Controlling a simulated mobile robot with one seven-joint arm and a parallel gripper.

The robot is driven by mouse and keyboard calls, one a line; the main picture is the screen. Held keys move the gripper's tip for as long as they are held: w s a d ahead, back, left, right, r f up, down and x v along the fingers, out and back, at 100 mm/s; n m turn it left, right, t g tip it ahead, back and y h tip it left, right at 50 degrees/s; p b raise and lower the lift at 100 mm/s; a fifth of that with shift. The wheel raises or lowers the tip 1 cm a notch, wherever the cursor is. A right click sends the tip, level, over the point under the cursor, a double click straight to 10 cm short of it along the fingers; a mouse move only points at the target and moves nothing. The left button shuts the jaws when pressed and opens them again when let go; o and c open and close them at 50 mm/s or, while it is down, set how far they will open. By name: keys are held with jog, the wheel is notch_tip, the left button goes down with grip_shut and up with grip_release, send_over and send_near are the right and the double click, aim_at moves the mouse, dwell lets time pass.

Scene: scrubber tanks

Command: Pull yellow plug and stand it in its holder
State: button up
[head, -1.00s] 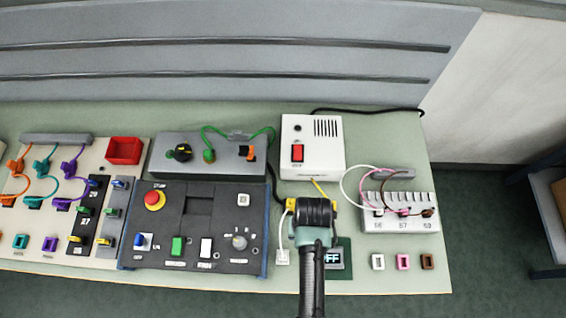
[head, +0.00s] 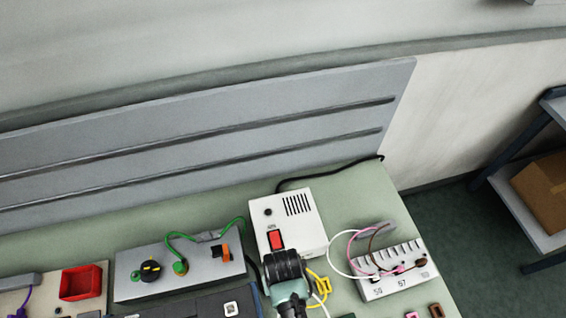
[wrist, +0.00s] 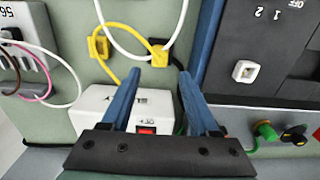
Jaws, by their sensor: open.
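A white box (head: 292,214) with a red switch stands behind my gripper; it also shows under the fingers in the wrist view (wrist: 100,97). A terminal block (head: 392,268) with white, pink and brown cords is at right. A grey box (head: 205,272) with a black knob is at left.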

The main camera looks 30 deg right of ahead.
notch_tip(320, 180, down, 9)
jog(key=b, duration=0.7)
jog(key=shift+r, duration=0.2)
jog(key=shift+p, duration=0.45)
dwell(0.6)
grip_shut()
dwell(0.3)
dwell(1.0)
jog(key=o, duration=0.6)
grip_release()
